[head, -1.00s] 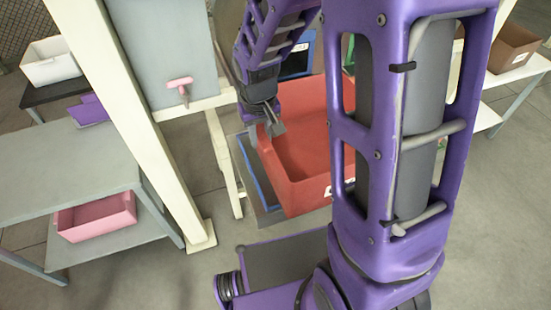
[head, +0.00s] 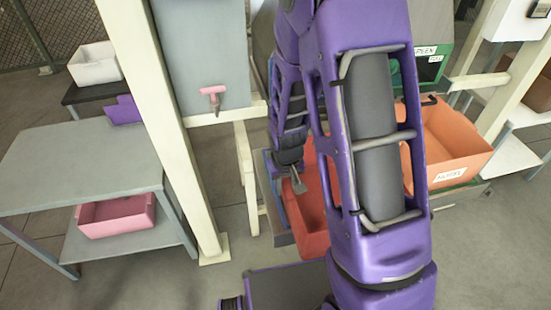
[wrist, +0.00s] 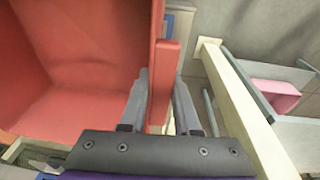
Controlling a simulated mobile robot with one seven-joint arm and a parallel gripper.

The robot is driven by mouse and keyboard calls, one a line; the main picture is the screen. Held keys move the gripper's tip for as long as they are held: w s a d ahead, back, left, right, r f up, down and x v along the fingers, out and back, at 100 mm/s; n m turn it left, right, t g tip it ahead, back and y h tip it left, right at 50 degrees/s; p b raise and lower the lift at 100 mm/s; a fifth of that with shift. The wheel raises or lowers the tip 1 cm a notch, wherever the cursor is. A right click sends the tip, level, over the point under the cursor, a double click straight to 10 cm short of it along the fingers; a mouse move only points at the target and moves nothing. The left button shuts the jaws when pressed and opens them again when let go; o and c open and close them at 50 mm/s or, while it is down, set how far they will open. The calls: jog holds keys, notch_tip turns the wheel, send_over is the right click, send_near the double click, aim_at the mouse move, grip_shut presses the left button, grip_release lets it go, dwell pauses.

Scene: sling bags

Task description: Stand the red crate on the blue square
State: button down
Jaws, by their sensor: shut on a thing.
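The red crate (head: 311,215) is partly hidden behind my arm in the head view. My gripper (head: 297,184) is shut on its left wall. In the wrist view the fingers (wrist: 160,105) clamp the crate's wall (wrist: 164,70), and the crate's inside (wrist: 85,50) looks empty. A blue strip (head: 279,186), seemingly the blue square's edge, shows left of the crate on a low grey surface. The rest of the square is hidden by crate and arm. I cannot tell whether the crate's bottom touches the surface.
An orange crate (head: 450,150) with a label stands right of my arm. A cream post (head: 165,130) rises left of the gripper. A grey table (head: 80,165) with a pink bin (head: 117,216) below it stands farther left. A green bin (head: 430,66) is behind.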

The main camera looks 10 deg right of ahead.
jog(key=w+f, duration=0.1)
jog(key=w, duration=1.2)
jog(key=shift+a+f, duration=0.2)
jog(key=c, duration=0.6)
grip_release()
jog(key=shift+c, duration=0.2)
notch_tip(320, 180, up, 12)
jog(key=s+p, duration=0.1)
jog(key=s, duration=0.1)
jog(key=shift+a, duration=0.35)
